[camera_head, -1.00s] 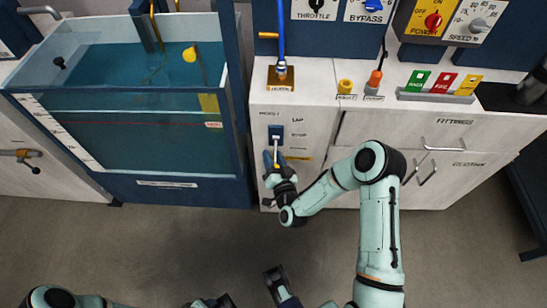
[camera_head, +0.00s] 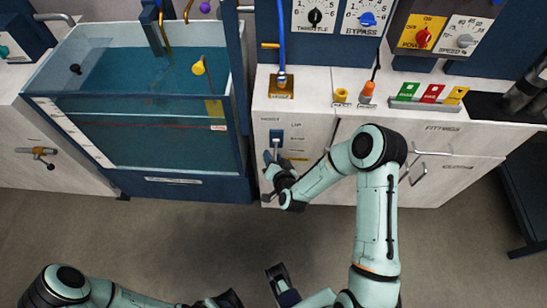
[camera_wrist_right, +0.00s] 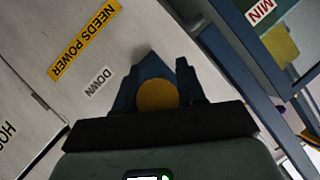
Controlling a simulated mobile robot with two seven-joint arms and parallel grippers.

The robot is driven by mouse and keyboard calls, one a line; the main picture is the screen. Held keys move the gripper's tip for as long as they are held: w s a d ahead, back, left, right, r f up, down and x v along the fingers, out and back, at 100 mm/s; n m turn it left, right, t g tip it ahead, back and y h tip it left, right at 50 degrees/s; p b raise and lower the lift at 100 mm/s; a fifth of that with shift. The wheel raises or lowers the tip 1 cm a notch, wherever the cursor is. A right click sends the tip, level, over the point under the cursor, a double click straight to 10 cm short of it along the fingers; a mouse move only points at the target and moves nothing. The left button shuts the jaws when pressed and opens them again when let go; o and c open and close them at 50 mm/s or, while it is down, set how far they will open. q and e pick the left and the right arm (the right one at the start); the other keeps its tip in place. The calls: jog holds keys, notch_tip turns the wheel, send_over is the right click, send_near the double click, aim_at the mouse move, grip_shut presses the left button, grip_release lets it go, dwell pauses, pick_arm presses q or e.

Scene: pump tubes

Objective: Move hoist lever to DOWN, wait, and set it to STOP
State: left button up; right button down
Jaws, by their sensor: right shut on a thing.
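The hoist lever (camera_head: 276,135) has a blue base on the white cabinet front, with a pale shaft slanting downward. Labels for UP, STOP and DOWN stand to its right. My right gripper (camera_head: 270,161) is at the lever's lower end and shut on it, hiding its tip in the head view. In the right wrist view, a round yellow knob (camera_wrist_right: 157,95) sits between the blue fingers. The DOWN label (camera_wrist_right: 98,82) is left of it. The lever's exact position is hard to tell. My left gripper (camera_head: 277,275) appears low in the head view, away from the lever; its opening is unclear.
A water tank (camera_head: 130,190) with a yellow ball (camera_head: 198,67) stands left of the cabinet. A yellow NEEDS POWER label (camera_wrist_right: 84,42) is near the DOWN label. Cabinet handles (camera_head: 421,172) are right of my right arm. The floor in front is clear.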

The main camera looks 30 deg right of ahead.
jog(key=shift+r, duration=0.15)
jog(key=c, duration=0.8)
grip_release()
jog(key=shift+s, duration=0.1)
jog(key=p+v, duration=0.9)
jog(key=v, duration=0.4)
jog(key=shift+s, duration=0.1)
